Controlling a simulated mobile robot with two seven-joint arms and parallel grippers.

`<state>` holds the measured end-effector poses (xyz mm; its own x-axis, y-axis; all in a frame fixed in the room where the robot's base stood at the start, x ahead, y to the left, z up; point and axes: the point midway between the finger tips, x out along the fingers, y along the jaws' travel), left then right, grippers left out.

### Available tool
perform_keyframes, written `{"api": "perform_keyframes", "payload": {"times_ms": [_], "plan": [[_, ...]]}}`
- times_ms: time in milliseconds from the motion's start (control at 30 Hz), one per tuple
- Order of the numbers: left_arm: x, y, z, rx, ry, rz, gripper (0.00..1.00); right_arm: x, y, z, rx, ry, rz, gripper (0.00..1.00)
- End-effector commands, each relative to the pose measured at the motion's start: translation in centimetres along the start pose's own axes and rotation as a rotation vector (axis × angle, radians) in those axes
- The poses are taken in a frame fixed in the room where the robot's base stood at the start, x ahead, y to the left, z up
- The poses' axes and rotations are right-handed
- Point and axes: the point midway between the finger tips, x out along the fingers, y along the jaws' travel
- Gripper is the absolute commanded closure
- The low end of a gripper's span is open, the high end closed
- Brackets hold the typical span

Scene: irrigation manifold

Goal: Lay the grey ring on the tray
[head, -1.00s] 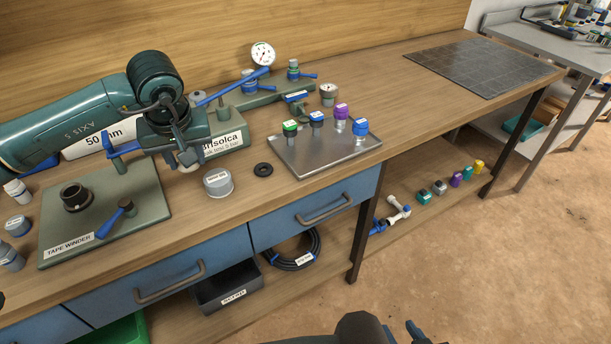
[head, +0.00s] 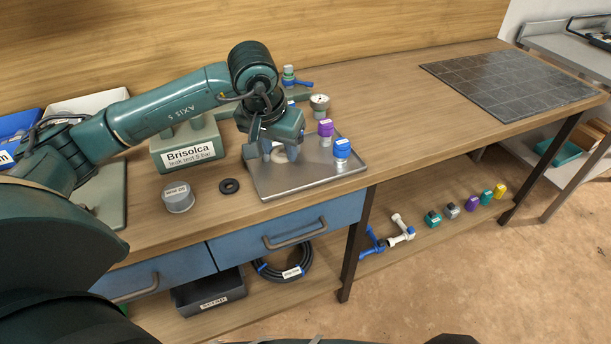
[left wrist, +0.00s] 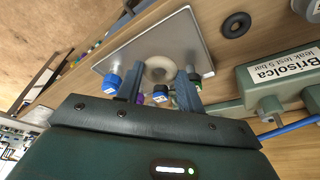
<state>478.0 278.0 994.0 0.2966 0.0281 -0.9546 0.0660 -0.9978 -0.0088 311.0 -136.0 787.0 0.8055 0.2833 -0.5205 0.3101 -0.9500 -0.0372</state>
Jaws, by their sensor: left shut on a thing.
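I cannot tell whether the ring touches the tray. A purple-capped fitting (head: 325,129) and a blue-capped fitting (head: 342,149) stand on the tray, right of the gripper. My gripper hides the tray's back left part in the head view. My right gripper is not in view.
A black ring (head: 229,186) and a grey lidded tin (head: 178,197) sit on the bench left of the tray. The bench between the tray and the dark tiled mat (head: 510,80) is clear.

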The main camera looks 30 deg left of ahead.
Motion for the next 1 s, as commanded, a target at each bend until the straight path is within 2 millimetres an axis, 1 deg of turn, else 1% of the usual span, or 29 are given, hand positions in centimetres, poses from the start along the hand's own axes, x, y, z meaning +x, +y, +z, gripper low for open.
{"api": "perform_keyframes", "payload": {"times_ms": [33,100,200,433,667,833,900,1000], "plan": [[0.0,-1.0,-0.6,-0.011,-0.004,-0.001,0.83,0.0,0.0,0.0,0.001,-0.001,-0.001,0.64],[0.0,-1.9,-1.1,-0.015,-0.006,0.0,0.83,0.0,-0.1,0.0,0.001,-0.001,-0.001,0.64],[0.9,-2.4,-1.1,-0.016,-0.01,0.003,0.83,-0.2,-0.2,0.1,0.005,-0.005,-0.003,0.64],[4.8,-2.4,0.1,-0.015,-0.01,0.002,0.83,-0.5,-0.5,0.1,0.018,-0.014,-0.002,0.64],[6.6,-2.4,0.6,-0.015,-0.008,0.002,0.83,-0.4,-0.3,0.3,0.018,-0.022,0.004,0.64],[8.9,-2.3,1.4,-0.016,-0.01,0.003,0.83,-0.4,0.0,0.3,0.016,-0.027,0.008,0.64],[9.4,-2.3,1.5,-0.016,-0.007,0.002,0.83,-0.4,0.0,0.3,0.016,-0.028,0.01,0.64],[9.4,-2.4,1.5,-0.015,-0.006,0.002,0.83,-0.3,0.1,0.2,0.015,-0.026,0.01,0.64]]}}
